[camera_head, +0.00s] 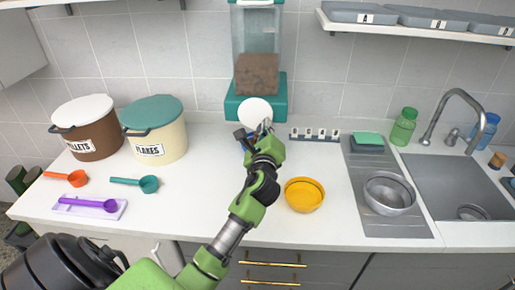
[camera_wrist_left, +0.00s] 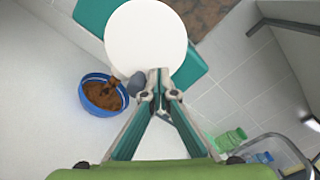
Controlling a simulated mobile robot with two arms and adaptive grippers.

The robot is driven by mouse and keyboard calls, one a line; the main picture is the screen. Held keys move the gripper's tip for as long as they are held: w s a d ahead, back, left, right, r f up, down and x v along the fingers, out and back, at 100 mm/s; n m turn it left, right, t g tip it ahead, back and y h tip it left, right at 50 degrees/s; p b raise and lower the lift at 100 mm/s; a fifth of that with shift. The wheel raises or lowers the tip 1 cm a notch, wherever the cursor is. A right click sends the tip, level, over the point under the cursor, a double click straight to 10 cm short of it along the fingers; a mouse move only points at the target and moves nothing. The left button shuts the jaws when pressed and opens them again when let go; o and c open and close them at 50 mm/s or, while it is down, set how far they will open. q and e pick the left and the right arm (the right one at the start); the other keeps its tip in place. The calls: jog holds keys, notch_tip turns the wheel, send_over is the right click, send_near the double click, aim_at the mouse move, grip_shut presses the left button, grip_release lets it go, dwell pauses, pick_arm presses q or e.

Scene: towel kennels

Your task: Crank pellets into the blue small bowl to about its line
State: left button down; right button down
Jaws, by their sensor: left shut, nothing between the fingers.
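The pellet dispenser (camera_head: 255,60) stands against the back wall, with a teal base and a clear hopper part full of brown pellets. Its white round disc (camera_head: 250,108) faces me and fills the top of the left wrist view (camera_wrist_left: 146,35). A dark grey knob (camera_wrist_left: 137,86) sits at the disc's lower edge, right beside my left fingertips. My left gripper (camera_head: 267,127) is shut and empty in front of the disc; contact with the knob is unclear. The blue small bowl (camera_wrist_left: 88,103) holds brown pellets (camera_wrist_left: 104,94). My arm mostly hides it in the head view. No fill line is visible.
A yellow bowl (camera_head: 304,196) stands right of my left arm. Pellet and flake bins (camera_head: 155,130) and several scoops are on the left. A steel bowl (camera_head: 389,194), sponge (camera_head: 368,138), green bottle (camera_head: 403,127) and sink are on the right.

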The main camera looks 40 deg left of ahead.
aim_at(258, 133)
pick_arm(q)
jog(key=shift+a+f, duration=0.15)
jog(key=shift+f, duration=0.1)
jog(key=shift+s+a+f, duration=0.25)
jog(key=shift+a+f, duration=0.05)
jog(key=shift+f, duration=0.15)
jog(key=shift+s+a+f, duration=0.1)
jog(key=shift+a+f, duration=0.05)
jog(key=shift+s+a+f, duration=0.15)
jog(key=shift+a, duration=0.05)
jog(key=shift+a+f, duration=0.1)
dwell(0.4)
jog(key=shift+s+a+f, duration=0.15)
jog(key=shift+s+a, duration=0.1)
jog(key=shift+a, duration=0.1)
dwell(0.3)
